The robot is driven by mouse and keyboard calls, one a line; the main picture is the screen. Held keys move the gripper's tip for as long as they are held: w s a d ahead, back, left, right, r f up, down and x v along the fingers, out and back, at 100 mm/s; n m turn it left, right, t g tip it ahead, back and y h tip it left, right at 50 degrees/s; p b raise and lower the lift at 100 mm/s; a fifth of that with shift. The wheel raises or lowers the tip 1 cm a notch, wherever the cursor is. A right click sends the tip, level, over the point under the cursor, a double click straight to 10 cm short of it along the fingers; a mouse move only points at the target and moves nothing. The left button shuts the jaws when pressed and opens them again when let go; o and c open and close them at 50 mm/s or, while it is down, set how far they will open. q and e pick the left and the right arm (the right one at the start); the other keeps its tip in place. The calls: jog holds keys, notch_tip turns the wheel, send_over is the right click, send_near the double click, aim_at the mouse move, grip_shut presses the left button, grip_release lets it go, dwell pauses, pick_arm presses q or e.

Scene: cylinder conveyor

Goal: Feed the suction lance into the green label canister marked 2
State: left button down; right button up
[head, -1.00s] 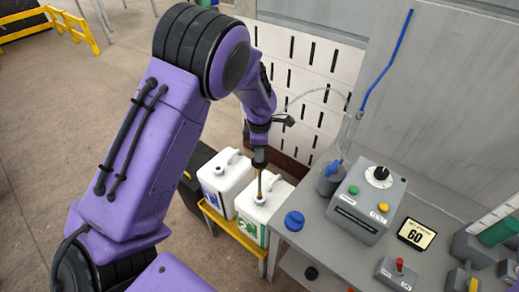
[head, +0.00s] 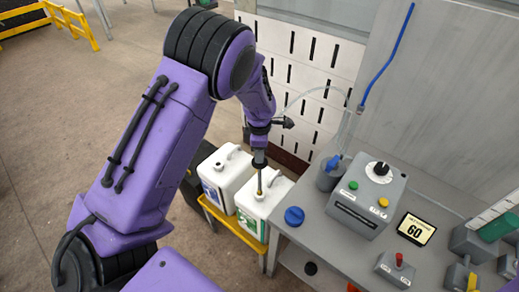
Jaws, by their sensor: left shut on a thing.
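The white canister with the green label (head: 248,221) stands in the yellow-edged rack at the left end of the bench, its opening facing up. My left gripper (head: 259,161) is above it, shut on the suction lance (head: 259,182). The lance is about upright, and its visible lower end meets the canister's opening. It appears to be in the neck, but the rim and lance tip are too small to tell. A clear hose (head: 300,97) runs from near the gripper toward the bench. My right gripper is not in view.
A white canister with a blue label (head: 214,190) stands close on the left. A blue cap (head: 294,216) lies on the bench edge to the right. A grey control box (head: 362,207), a display reading 60 (head: 416,229) and a grey pot (head: 331,175) stand on the bench.

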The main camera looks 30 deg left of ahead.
pick_arm(q)
jog(key=shift+f, duration=1.65)
notch_tip(320, 180, down, 6)
jog(key=shift+b, duration=1.25)
